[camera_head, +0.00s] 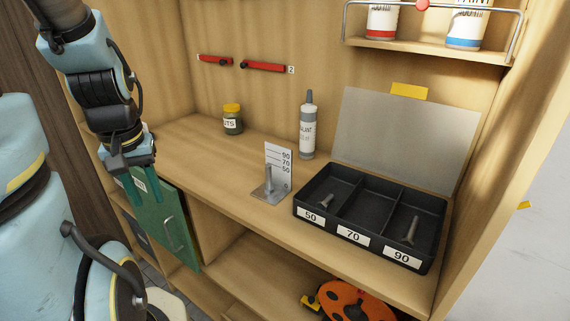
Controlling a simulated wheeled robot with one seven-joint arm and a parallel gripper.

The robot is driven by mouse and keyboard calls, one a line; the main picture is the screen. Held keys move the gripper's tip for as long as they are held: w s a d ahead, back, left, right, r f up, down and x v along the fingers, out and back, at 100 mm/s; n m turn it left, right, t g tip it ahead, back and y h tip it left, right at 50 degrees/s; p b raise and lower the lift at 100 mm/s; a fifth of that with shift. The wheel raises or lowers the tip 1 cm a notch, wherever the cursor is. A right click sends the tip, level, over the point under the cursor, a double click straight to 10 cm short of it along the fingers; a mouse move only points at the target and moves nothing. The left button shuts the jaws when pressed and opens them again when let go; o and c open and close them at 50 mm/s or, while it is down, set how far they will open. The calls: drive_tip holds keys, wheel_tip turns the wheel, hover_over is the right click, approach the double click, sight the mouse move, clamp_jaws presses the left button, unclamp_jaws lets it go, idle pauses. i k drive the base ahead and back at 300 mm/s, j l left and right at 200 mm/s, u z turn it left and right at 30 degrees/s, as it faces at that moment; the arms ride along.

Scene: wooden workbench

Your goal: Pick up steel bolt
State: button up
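A steel bolt (268,181) appears to stand upright on a small metal gauge stand (274,194), in front of its plate marked 90, 70 and 50. Another bolt (326,201) lies tilted in the 50 compartment of the black tray (345,236). A third bolt (411,231) leans in the 90 compartment. The 70 compartment looks empty. My gripper (141,197) is at the left, in front of the bench edge and the green door, well left of all the bolts.
A yellow-lidded jar (232,120) and a grey sealant bottle (307,128) stand at the back of the bench. The tray's grey lid (405,138) stands raised behind it. The bench left of the gauge is clear.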

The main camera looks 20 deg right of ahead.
sight(269, 188)
drive_tip(key=k+l+u, duration=0.1)
drive_tip(key=u, duration=0.3)
drive_tip(key=k+l+u, duration=0.1)
drive_tip(key=u, duration=0.35)
drive_tip(key=k+u, duration=0.1)
drive_tip(key=u, duration=0.3)
drive_tip(key=k+u, duration=0.3)
drive_tip(key=k, duration=0.45)
drive_tip(key=k+j+u, duration=0.25)
drive_tip(key=k, duration=0.45)
drive_tip(key=l, duration=0.1)
